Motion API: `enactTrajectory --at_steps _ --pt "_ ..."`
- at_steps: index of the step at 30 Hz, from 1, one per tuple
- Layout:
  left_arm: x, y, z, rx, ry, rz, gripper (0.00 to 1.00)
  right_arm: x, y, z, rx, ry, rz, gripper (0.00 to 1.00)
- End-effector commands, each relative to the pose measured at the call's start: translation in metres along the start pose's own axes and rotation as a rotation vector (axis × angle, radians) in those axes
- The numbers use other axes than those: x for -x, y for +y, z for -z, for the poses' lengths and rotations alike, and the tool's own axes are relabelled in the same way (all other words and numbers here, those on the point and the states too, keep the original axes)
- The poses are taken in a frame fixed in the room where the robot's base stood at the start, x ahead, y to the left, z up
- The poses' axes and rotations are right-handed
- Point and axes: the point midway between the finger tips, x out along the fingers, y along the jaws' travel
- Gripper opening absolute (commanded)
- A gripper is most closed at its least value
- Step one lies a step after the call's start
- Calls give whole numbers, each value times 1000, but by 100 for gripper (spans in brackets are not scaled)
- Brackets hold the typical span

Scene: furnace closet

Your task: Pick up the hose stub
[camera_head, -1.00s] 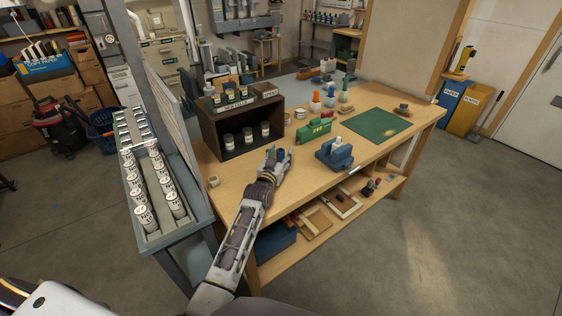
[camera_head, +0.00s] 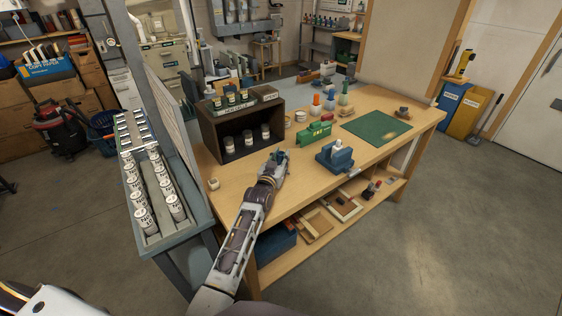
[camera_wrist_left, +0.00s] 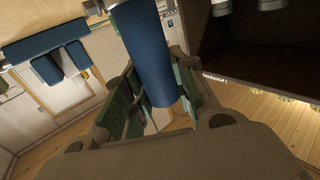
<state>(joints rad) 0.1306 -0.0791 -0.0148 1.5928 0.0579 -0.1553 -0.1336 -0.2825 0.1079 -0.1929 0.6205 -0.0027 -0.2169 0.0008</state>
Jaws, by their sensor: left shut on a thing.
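The hose stub (camera_wrist_left: 152,52) is a short blue cylinder, large in the left wrist view. It stands between the green-padded fingers of my left gripper (camera_wrist_left: 160,95), which is shut on it. In the head view my left gripper (camera_head: 278,158) is over the near edge of the wooden workbench (camera_head: 232,186), in front of the dark shelf box. The stub is mostly hidden by the fingers there. I cannot tell whether its far end touches the bench. My right gripper is not in view.
A dark open box (camera_head: 243,130) with jars stands behind the gripper. A blue vise (camera_head: 335,157) is to its right, with a green case (camera_head: 314,132) behind. A green mat (camera_head: 377,127) lies farther right. A rack of white cans (camera_head: 150,190) stands left.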

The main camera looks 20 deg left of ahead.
Motion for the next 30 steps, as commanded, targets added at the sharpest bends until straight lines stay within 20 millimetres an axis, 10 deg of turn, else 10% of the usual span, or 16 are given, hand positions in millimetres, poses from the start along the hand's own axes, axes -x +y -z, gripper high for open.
enactTrajectory --at_steps 30 --pt "0 0 99 0 1 0 2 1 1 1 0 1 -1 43"
